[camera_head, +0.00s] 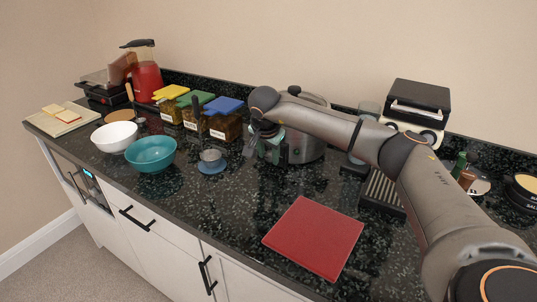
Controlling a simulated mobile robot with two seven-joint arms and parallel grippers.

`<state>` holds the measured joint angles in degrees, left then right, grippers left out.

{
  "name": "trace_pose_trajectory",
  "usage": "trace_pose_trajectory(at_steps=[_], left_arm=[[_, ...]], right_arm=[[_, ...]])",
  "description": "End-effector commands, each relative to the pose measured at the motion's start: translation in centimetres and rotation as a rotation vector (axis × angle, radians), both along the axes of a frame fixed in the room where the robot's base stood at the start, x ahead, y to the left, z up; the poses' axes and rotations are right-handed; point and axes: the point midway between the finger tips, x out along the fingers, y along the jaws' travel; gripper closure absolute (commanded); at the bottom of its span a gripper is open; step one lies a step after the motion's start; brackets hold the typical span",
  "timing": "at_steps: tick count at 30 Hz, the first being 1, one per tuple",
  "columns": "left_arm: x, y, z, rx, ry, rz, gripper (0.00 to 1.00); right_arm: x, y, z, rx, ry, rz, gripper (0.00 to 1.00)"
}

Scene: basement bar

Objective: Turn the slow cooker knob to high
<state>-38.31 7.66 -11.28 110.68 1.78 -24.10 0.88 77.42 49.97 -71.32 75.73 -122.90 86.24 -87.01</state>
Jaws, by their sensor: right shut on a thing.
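The slow cooker (306,143) is a round metal pot with a lid, standing against the back of the dark counter. My right arm reaches across from the right and hides part of its lid and front. My right gripper (266,146) is at the cooker's left side, small and partly hidden by its own wrist. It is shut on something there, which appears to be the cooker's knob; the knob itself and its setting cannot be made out. A pale teal patch shows by the fingers. My left gripper is not in view.
A red board (313,237) lies at the front. Lidded containers (225,124) stand left of the gripper. A black appliance (418,102) is behind my arm.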

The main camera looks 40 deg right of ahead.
Motion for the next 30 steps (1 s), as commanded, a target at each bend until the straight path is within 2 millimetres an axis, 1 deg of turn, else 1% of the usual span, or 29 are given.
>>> trace_pose_trajectory(at_steps=[8,14,17,22,23,25,27,30], left_arm=[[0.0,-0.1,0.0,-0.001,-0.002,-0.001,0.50],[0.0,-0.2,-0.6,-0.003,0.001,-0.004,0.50],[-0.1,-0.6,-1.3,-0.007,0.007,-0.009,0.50],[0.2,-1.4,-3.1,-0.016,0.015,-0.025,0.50],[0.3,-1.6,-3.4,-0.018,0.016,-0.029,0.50],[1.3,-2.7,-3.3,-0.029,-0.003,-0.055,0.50],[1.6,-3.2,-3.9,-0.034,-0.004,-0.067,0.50],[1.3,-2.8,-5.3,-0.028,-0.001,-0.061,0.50]], right_arm=[[0.0,0.0,0.0,0.000,0.000,-0.001,1.00],[-0.1,-0.1,-0.3,0.015,-0.036,-0.002,1.00],[-0.2,-0.2,-0.5,0.033,-0.078,-0.002,1.00],[-0.5,-0.3,-0.9,0.078,-0.189,-0.002,1.00],[-0.5,-0.3,-1.0,0.088,-0.213,-0.002,1.00],[-0.6,-0.3,-1.1,0.111,-0.269,-0.001,1.00],[-0.6,-0.4,-1.3,0.133,-0.323,-0.002,1.00],[-0.7,-0.4,-1.2,0.160,-0.387,-0.002,1.00]])
